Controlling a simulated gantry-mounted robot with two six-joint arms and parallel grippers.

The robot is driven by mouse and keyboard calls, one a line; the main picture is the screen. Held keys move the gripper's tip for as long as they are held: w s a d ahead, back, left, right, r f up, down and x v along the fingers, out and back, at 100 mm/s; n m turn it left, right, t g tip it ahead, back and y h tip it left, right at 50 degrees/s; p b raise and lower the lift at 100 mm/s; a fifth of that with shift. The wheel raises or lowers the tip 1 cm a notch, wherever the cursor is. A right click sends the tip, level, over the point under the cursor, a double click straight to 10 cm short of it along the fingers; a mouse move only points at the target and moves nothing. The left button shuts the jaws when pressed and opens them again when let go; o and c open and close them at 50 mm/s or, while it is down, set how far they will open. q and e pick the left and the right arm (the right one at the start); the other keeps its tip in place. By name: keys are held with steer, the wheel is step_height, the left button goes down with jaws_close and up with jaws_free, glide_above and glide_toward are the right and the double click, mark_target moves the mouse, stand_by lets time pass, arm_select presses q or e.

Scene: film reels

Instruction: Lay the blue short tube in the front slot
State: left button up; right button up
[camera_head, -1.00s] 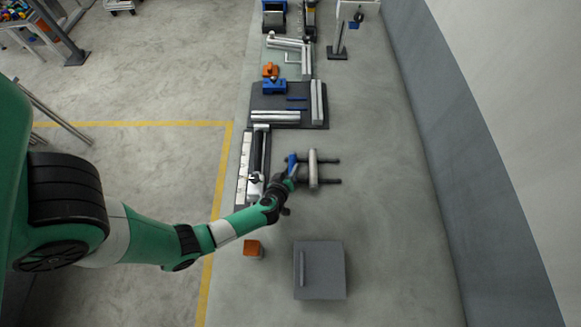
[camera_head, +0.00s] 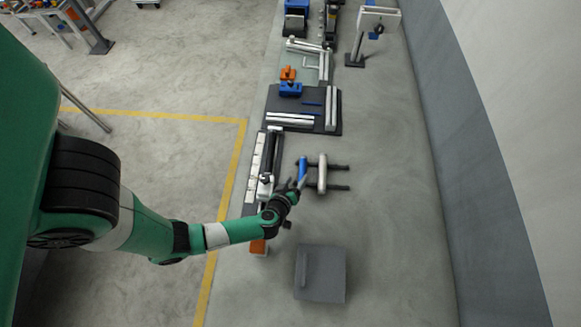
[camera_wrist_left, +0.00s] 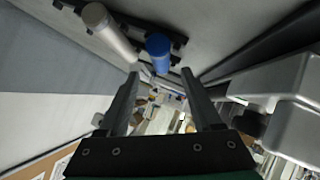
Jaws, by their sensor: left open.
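The blue short tube (camera_head: 302,170) lies beside a pale grey tube (camera_head: 322,176) at the left end of a rack with two dark rails (camera_head: 340,187). In the left wrist view the blue tube (camera_wrist_left: 158,46) and the pale tube (camera_wrist_left: 98,19) lie side by side across a dark rail, beyond my fingertips. I cannot tell how deep the blue tube sits in its slot. My left gripper (camera_head: 294,186) is close to the blue tube's lower end. Its fingers (camera_wrist_left: 162,74) are open and apart, with nothing between them. My right gripper is not in view.
A grey box (camera_head: 332,276) stands below, and an orange block (camera_head: 258,247) is partly behind my arm. A long pale-and-dark fixture (camera_head: 255,165) lies left of the rack. A dark tray (camera_head: 285,98) with bars lies above. The floor right of the rack is clear.

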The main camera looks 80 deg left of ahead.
arm_select(q)
steer(key=p+v, duration=0.1)
steer(key=v, duration=0.5)
steer(key=shift+s+d+r, duration=0.2)
steer(key=shift+s+d, duration=0.05)
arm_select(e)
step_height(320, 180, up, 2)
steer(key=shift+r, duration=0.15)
